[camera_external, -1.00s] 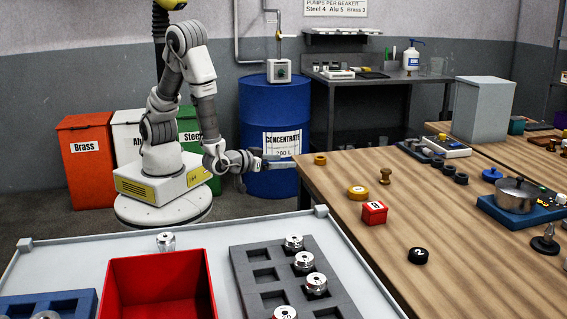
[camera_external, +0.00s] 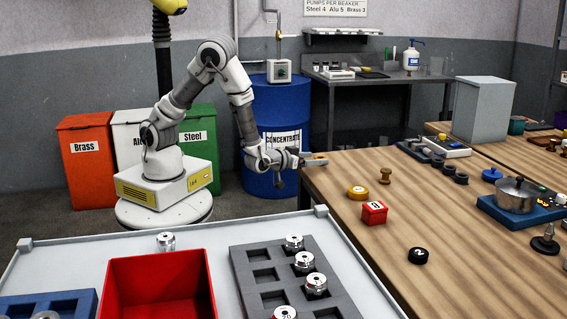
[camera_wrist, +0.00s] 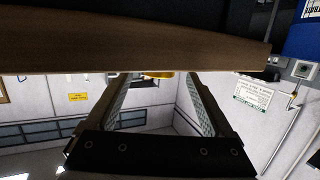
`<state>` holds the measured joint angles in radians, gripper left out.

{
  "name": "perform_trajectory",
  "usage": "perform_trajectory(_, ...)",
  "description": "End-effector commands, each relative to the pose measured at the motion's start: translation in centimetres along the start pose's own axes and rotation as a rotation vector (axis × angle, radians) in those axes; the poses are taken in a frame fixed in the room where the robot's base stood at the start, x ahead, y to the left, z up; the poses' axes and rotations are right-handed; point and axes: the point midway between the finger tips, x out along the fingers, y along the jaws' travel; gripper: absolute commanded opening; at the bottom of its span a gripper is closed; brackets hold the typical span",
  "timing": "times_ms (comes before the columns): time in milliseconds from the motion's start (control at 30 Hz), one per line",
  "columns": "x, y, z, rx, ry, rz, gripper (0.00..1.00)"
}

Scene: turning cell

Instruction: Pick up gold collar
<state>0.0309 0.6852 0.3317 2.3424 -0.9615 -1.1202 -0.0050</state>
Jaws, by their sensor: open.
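In the external view the small gold ring at that corner is hidden by my gripper. I cannot tell whether the fingers touch it.
On the wooden table (camera_external: 460,240) are a yellow disc (camera_external: 357,192), a brown knob-like piece (camera_external: 385,176), a red block (camera_external: 374,212) and a black disc (camera_external: 418,256). A blue drum (camera_external: 265,110) stands behind my arm. The table edge lies close to my gripper.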

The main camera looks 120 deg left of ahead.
Motion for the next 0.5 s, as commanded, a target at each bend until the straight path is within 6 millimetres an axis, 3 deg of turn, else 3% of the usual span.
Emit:
perform_trajectory(200, 3.0, 0.0, 0.0, 0.0, 0.0, -0.002, 0.86)
perform_trajectory(467, 3.3, 0.1, -0.1, 0.0, 0.001, 0.0, 0.86)
perform_trajectory(500, 3.3, 0.1, -0.1, 0.0, 0.0, 0.0, 0.83)
